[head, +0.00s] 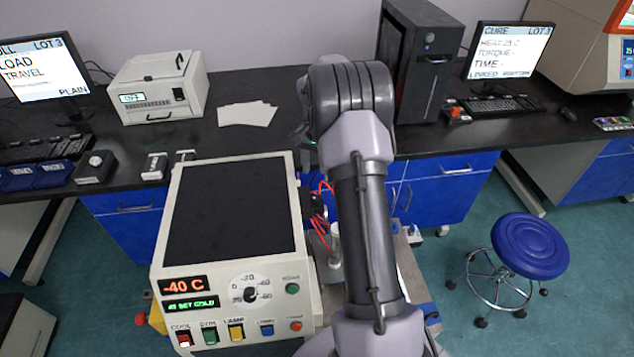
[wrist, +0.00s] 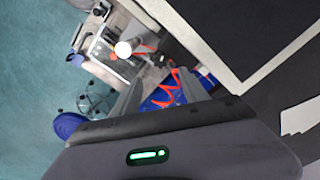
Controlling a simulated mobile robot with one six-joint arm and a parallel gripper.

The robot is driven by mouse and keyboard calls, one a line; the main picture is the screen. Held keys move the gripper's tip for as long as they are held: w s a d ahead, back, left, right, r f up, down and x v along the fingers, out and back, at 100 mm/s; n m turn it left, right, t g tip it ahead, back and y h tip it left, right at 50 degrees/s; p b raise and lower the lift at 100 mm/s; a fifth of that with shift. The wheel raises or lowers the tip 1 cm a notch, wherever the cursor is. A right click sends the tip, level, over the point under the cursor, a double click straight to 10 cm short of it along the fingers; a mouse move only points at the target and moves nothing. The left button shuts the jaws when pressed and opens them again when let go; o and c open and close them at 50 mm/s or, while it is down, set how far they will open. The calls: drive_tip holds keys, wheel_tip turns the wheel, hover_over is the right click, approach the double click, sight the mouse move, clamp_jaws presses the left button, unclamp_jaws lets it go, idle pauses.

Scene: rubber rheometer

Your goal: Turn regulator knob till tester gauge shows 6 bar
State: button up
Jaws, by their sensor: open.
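My gripper (wrist: 160,88) shows in the wrist view with its two grey fingers apart and nothing between them. In the head view it is mostly hidden behind my arm. Beyond the fingers, red coiled hoses (wrist: 168,92) show; they also appear in the head view (head: 322,212) beside the cold box. A pale round part (wrist: 123,48) sits near the hoses in the wrist view; I cannot tell whether it is the gauge or the knob. No gauge reading is legible. The regulator knob is not clearly made out.
The cold box (head: 238,210), showing -40 C, stands left of my arm. The black bench (head: 275,140) behind carries a white instrument (head: 158,88), paper sheets (head: 247,113) and a dark computer tower (head: 415,60). A blue stool (head: 528,247) stands at right on open floor.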

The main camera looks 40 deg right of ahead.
wheel_tip(320, 180, up, 6)
drive_tip(key=shift+p, duration=0.6)
idle(0.7)
